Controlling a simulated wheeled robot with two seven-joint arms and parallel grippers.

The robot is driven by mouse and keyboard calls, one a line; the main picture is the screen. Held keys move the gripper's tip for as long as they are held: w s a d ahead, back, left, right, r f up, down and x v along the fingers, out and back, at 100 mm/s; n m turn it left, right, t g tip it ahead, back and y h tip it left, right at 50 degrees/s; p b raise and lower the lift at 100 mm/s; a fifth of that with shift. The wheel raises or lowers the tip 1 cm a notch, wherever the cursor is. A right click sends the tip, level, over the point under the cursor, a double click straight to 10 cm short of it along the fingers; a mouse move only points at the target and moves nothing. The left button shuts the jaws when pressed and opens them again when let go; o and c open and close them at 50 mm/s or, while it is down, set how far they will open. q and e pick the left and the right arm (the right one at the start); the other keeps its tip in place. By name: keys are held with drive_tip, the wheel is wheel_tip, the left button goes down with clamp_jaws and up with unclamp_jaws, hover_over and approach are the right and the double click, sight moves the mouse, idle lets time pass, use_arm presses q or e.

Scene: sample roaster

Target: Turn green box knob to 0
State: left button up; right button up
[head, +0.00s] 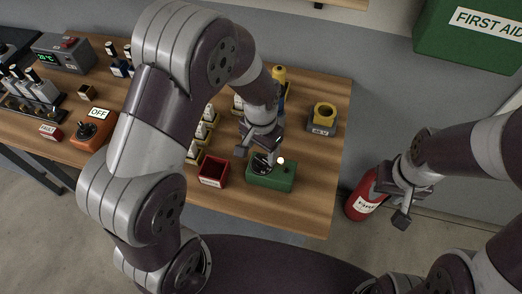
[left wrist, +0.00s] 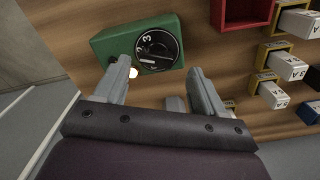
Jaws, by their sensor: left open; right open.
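The green box (head: 286,180) stands near the front right of the wooden table; in the left wrist view it is at the top (left wrist: 108,47). Its round black knob (left wrist: 158,48) has a dial with pale marks, "3" among them; its exact setting is hard to read. In the head view the knob (head: 262,163) is partly hidden by my left gripper (head: 256,154). My right gripper (head: 394,200) is open and empty, right of the table.
A red open bin (head: 213,172) stands just left of the green box. A yellow-topped grey device (head: 323,117) is behind it. An orange switch box (head: 92,130) is further left. A red extinguisher (head: 362,204) stands beyond the table's right edge.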

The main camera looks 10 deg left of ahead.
sight(262, 158)
use_arm(q)
drive_tip(key=shift+s+d+f, duration=0.2)
drive_tip(key=shift+f, duration=0.4)
drive_tip(key=shift+s+d+f, duration=0.15)
drive_tip(key=shift+f, duration=0.4)
drive_tip(key=shift+w+f, duration=0.1)
drive_tip(key=shift+f, duration=0.2)
drive_tip(key=shift+w+a+f, duration=0.2)
drive_tip(key=shift+a, duration=0.1)
drive_tip(key=shift+s+d+r, duration=0.1)
drive_tip(key=shift+s+d, duration=0.05)
drive_tip(key=c, duration=1.1)
drive_tip(key=shift+o, duration=0.2)
use_arm(e)
drive_tip(key=shift+s+d+r, duration=0.15)
drive_tip(key=shift+d+r, duration=0.05)
